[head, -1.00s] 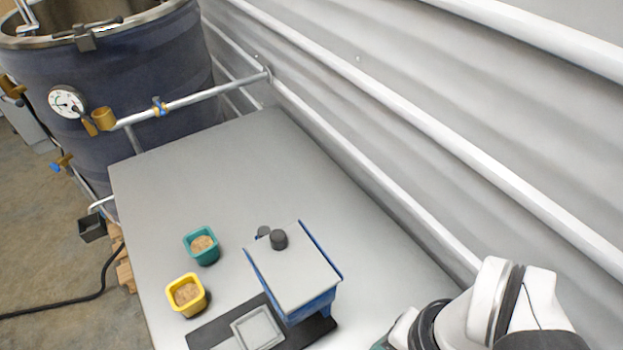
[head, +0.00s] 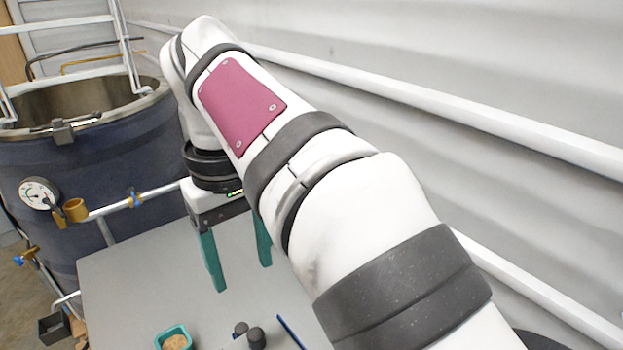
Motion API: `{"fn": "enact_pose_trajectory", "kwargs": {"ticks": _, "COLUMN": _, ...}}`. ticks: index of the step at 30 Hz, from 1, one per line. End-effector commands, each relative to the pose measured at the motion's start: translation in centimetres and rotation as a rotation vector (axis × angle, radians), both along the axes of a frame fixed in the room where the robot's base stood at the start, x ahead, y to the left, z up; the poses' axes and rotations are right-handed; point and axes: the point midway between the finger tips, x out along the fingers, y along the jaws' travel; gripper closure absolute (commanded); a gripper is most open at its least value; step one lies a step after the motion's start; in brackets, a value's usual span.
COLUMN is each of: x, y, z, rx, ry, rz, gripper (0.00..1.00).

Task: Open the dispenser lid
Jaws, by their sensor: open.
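The dispenser shows only in part at the bottom edge of the head view. Its grey lid (head: 275,341) has a dark round knob (head: 257,338) and a blue edge beside it. The lid looks shut in the earlier frame; now most of it is cut off by the frame or hidden by my arm. My gripper (head: 243,277) has two teal fingers pointing down, spread apart with nothing between them. In the picture it is above the grey table, beyond the dispenser on its far side, and apart from the lid.
A teal cup of tan grains (head: 174,341) stands on the grey table (head: 130,285), left of the dispenser. A dark blue tank (head: 95,170) with a gauge (head: 38,194) and pipe stands behind on the left. White wall rails (head: 430,110) run along the right. The table's left part is clear.

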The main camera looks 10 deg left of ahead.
Motion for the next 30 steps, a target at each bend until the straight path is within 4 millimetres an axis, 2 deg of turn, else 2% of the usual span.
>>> {"fn": "enact_pose_trajectory", "kwargs": {"ticks": 4, "x": -0.1, "y": 0.1, "z": -2.2, "rx": -0.002, "ry": 0.002, "rz": 0.010, "gripper": 0.36}}
{"fn": "enact_pose_trajectory", "kwargs": {"ticks": 12, "x": -0.1, "y": 0.1, "z": -10.2, "rx": -0.001, "ry": 0.004, "rz": 0.006, "gripper": 0.36}}
{"fn": "enact_pose_trajectory", "kwargs": {"ticks": 18, "x": 0.0, "y": 0.1, "z": -14.2, "rx": 0.001, "ry": 0.002, "rz": 0.004, "gripper": 0.36}}
{"fn": "enact_pose_trajectory", "kwargs": {"ticks": 23, "x": 0.0, "y": 0.1, "z": -15.4, "rx": 0.003, "ry": 0.000, "rz": 0.003, "gripper": 0.36}}
{"fn": "enact_pose_trajectory", "kwargs": {"ticks": 30, "x": 0.0, "y": 0.1, "z": -15.5, "rx": 0.003, "ry": -0.001, "rz": 0.003, "gripper": 0.36}}
